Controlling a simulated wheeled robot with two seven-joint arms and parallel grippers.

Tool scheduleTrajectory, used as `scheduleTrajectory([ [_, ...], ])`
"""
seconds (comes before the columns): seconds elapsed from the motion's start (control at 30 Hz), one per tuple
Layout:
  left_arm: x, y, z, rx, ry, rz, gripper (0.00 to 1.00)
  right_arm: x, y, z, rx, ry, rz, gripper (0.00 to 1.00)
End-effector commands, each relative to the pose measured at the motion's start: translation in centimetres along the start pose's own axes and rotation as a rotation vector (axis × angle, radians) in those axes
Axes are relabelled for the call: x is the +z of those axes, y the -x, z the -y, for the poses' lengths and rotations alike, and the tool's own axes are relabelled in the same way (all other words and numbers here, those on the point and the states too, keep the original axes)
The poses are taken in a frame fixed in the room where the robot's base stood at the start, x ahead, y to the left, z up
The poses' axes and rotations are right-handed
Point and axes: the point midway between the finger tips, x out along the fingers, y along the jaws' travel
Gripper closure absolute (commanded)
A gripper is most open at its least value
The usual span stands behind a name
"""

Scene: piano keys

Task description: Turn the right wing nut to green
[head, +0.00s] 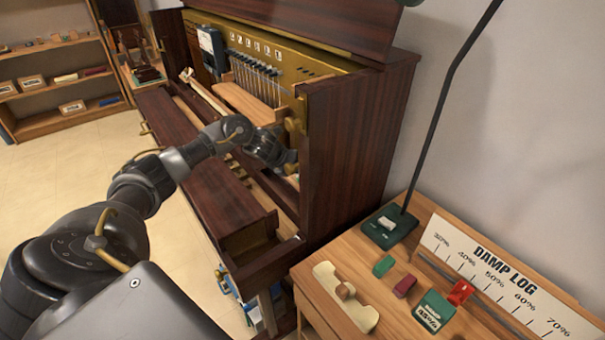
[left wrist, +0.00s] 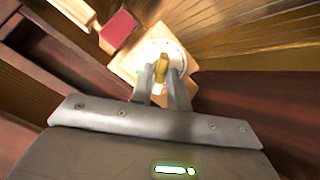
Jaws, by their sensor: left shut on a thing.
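In the left wrist view a brass wing nut (left wrist: 161,66) stands in the middle of a round white dial (left wrist: 176,50) on a pale wooden block (left wrist: 127,63). A small patch of green shows at the dial's left edge. My left gripper (left wrist: 161,76) is shut on the wing nut, one finger on each side. In the head view my left gripper (head: 284,158) reaches inside the right end of the open piano; its fingertips and the wing nut are hard to make out there. The fingers hide the near part of the dial. My right gripper is not in view.
The piano's dark right side wall (head: 345,140) stands close beside my left gripper. A red block (left wrist: 119,30) lies near the dial. A wooden side table (head: 310,280) at the lower right holds a damp log board (head: 500,275), small coloured blocks and a lamp base (head: 388,228).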

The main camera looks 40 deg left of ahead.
Motion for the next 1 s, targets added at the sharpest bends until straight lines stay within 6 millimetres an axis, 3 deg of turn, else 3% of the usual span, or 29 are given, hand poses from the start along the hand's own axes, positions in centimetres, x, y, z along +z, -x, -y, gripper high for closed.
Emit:
scheduleTrajectory([
  [0.4, -0.1, -0.1, -0.2, 0.002, -0.166, 0.001, 0.99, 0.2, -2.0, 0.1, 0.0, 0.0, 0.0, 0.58],
  [0.8, 0.0, 0.0, -0.1, 0.001, -0.199, 0.0, 0.99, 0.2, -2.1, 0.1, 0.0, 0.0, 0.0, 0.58],
  [1.0, -0.1, -0.2, -0.1, 0.001, -0.303, 0.002, 0.99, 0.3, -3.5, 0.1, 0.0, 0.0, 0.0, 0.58],
])
